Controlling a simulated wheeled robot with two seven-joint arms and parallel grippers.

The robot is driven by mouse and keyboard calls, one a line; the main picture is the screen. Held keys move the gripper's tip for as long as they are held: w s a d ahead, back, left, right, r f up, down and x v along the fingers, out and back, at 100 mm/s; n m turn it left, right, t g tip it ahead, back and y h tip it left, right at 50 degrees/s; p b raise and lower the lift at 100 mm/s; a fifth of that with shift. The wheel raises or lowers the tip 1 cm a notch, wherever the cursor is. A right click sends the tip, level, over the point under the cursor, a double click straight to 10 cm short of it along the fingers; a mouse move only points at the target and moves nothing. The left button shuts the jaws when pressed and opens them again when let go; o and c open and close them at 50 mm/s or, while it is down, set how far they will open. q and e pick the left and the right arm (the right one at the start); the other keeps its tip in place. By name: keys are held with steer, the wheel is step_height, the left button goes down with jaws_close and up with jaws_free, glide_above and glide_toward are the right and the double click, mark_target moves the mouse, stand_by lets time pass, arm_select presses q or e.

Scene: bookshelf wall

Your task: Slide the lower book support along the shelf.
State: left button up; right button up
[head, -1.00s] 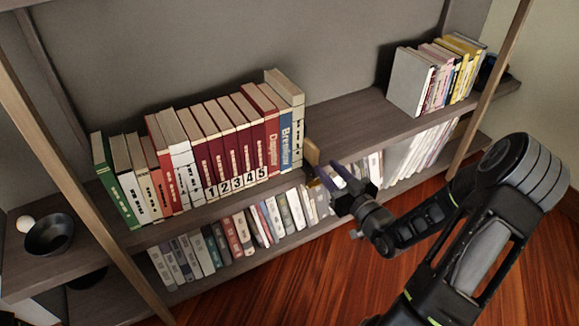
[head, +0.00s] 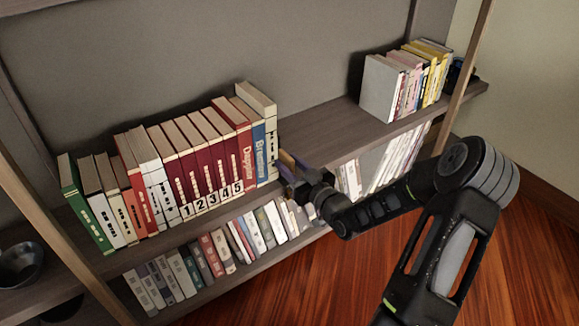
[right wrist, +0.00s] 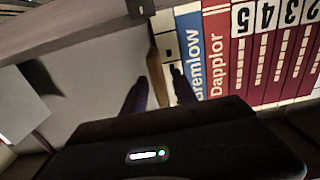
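The wooden book support (head: 287,158) is a thin tan upright at the right end of the long book row on the upper of the two visible shelves. In the right wrist view the support (right wrist: 156,82) shows edge-on, beside a cream book with black labels. My right gripper (head: 292,169) is at the support, its dark bluish fingers apart. In the right wrist view the open gripper (right wrist: 160,88) has one finger on each side of the support's edge, the right finger over the cream book's spine. Contact is unclear. My left gripper is out of view.
The numbered red books (head: 205,165) fill the row left of the support. The shelf board (head: 325,130) is bare from there to a second book group (head: 405,82) at right. More books (head: 215,250) stand on the shelf below. A dark bowl (head: 20,263) is at far left.

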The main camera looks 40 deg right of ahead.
steer(key=shift+w, duration=0.1)
jaws_close()
stand_by(0.3)
stand_by(1.1)
